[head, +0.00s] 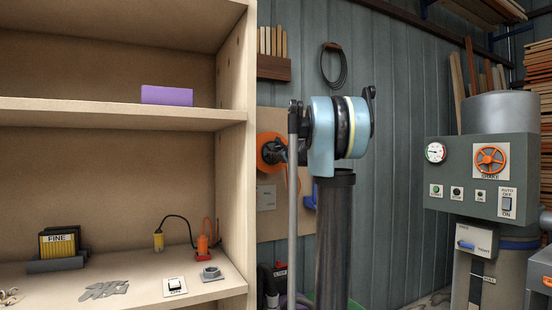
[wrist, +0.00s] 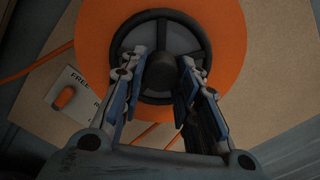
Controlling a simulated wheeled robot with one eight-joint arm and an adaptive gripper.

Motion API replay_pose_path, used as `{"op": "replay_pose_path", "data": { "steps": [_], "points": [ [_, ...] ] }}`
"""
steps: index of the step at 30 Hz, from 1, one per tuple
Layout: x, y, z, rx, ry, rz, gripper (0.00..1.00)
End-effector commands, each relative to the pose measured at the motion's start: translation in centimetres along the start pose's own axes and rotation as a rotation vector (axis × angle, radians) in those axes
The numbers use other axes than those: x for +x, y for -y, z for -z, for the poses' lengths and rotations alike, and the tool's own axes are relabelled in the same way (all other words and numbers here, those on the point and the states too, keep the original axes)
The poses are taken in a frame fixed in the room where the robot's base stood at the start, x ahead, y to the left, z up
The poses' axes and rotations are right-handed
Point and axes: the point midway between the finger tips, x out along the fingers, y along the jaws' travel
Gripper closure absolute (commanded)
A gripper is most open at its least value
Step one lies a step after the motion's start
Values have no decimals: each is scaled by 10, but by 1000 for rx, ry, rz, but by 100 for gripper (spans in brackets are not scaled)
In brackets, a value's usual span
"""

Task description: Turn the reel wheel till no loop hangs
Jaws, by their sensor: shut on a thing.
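The reel (wrist: 97,30) is a large orange disc on a tan board in the wrist view. A dark spoked wheel (wrist: 203,40) with a round central hub (wrist: 160,73) sits at its middle. My gripper (wrist: 162,58) reaches over the wheel, one finger on each side of the hub, shut on it. An orange cord (wrist: 30,68) runs off to the left. Short orange lines (wrist: 147,134) show below the disc between my fingers; I cannot tell whether they form a hanging loop. In the head view the reel (head: 266,142) is partly hidden behind my gripper (head: 281,152).
A white plate marked FREE with an orange lever (wrist: 65,97) lies left of the reel. A wooden shelf unit (head: 235,180) stands on the left in the head view. A grey control box with an orange handwheel (head: 490,160) stands on the right.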

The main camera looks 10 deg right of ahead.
Motion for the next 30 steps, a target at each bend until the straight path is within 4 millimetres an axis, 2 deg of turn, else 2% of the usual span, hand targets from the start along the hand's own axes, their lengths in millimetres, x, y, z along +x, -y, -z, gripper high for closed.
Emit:
{"op": "replay_pose_path", "data": {
  "steps": [1,2,4,17,23,30],
  "points": [
    [-1,-1,1,-2,0,-1,94],
    [-1,-1,1,-2,0,-1,66],
    [0,-1,1,-2,0,-1,50],
    [-4,0,0,-1,0,-1,50],
    [-26,0,0,-1,-1,0,50],
    [-65,-1,1,-1,-1,0,50]
  ]
}}
